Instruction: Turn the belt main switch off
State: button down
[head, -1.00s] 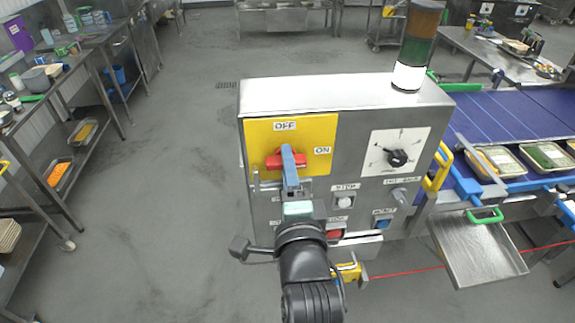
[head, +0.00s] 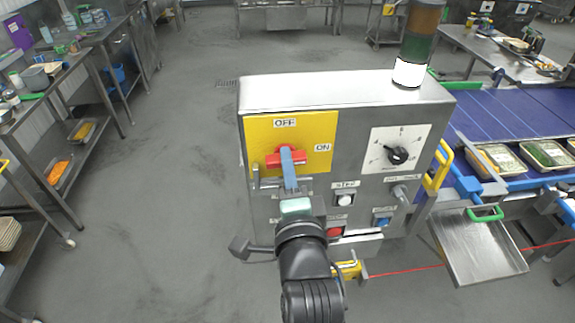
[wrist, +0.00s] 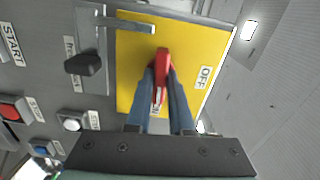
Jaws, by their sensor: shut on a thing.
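The belt main switch is a red handle (head: 272,161) on a yellow plate (head: 258,132) on the front of a steel control box. The plate reads OFF at the top and ON at the right. The handle lies roughly horizontal in the head view, in line with the ON side. My gripper (head: 286,152) reaches up to it from below, its blue fingers covering the handle's middle. In the wrist view the fingers of my gripper (wrist: 162,78) are shut on the red handle (wrist: 162,58), one on each side. The handle's near end is partly hidden between them.
The steel box (head: 350,92) also carries a black rotary knob (head: 397,155), a white button (head: 344,200), a red button (head: 334,232) and a signal tower (head: 420,45) on top. A blue belt (head: 500,115) with food trays is at the right. Open floor lies left.

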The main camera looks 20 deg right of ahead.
jog(key=n+b, duration=0.1)
jog(key=n, duration=0.3)
jog(key=shift+f, duration=0.1)
jog(key=n+b, duration=0.1)
jog(key=n, duration=0.3)
jog(key=shift+n+b, duration=0.4)
jog(key=n+b, duration=0.1)
jog(key=n, duration=0.3)
jog(key=shift+n+b, duration=0.6)
jog(key=shift+n, duration=1.5)
jog(key=c, duration=0.8)
grip_release()
